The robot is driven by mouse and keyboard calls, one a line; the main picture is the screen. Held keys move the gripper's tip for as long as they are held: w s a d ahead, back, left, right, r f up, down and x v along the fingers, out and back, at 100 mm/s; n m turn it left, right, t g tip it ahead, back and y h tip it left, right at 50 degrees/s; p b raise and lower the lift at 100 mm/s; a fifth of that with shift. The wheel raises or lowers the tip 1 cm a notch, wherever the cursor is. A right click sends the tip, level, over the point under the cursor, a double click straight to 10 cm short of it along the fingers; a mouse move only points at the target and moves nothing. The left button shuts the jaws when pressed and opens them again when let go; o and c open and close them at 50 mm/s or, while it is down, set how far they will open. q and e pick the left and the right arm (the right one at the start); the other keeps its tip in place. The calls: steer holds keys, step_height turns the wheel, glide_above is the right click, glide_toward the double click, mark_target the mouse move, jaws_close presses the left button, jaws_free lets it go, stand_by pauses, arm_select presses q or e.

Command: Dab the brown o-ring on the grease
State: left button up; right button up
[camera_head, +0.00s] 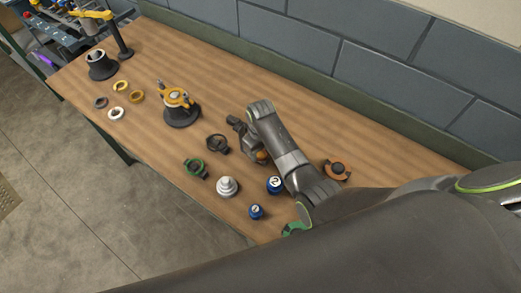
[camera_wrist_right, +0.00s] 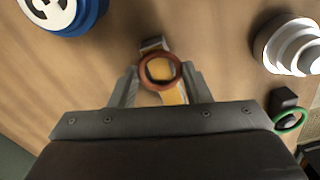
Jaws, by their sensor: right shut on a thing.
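My right gripper (camera_head: 256,154) is low over the middle of the bench and is shut on the brown o-ring. In the right wrist view the brown o-ring (camera_wrist_right: 180,70) sits between the fingertips (camera_wrist_right: 161,86), its opening facing the camera. An orange-yellow thing (camera_wrist_right: 172,95) shows through and below the ring. I cannot tell whether they touch, or whether this is the grease. A small dark grey block (camera_wrist_right: 154,44) is just beyond the ring. My left gripper is not in view.
Two blue round pieces (camera_head: 274,185) and a silver stepped piece (camera_head: 227,187) stand near the front edge. A green ring with a dark block (camera_head: 194,168) and a dark ring piece (camera_head: 217,143) lie left of the gripper. An orange-and-dark piece (camera_head: 337,170) lies right. The back wall (camera_head: 300,50) borders the bench.

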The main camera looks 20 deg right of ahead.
steer(key=shift+r, duration=3)
steer(key=shift+f, duration=0.95)
steer(key=shift+f, duration=0.15)
steer(key=shift+f+b, duration=0.5)
steer(key=shift+f, duration=1.15)
steer(key=shift+p, duration=0.7)
